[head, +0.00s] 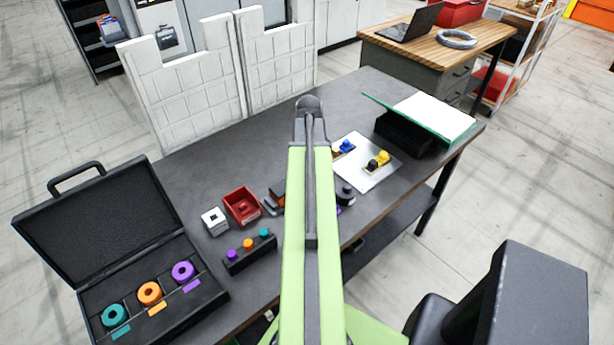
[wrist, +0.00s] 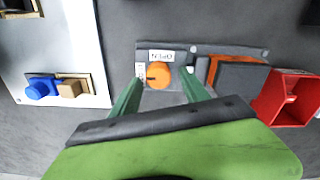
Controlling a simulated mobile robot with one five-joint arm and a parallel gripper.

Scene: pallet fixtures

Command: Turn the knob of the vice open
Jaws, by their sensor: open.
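The vice (wrist: 205,50) lies ahead of my gripper in the wrist view, a grey body with an orange jaw part and a dark grey block at its right. Its round orange knob (wrist: 158,76) has a dark mark on its left side, beside a small white label. A white label (wrist: 161,56) with upside-down lettering is above the knob. My gripper (wrist: 164,78) is open, with one green finger on each side of the knob in the picture. I cannot tell whether the fingers touch it. In the head view my arm hides most of the vice (head: 278,190).
A red box (wrist: 290,98) stands right of the vice. A white plate (wrist: 60,40) with a blue handle (wrist: 41,88) lies to the left. On the bench (head: 185,165) are an open black case (head: 90,225) and a black block with coloured knobs (head: 250,254).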

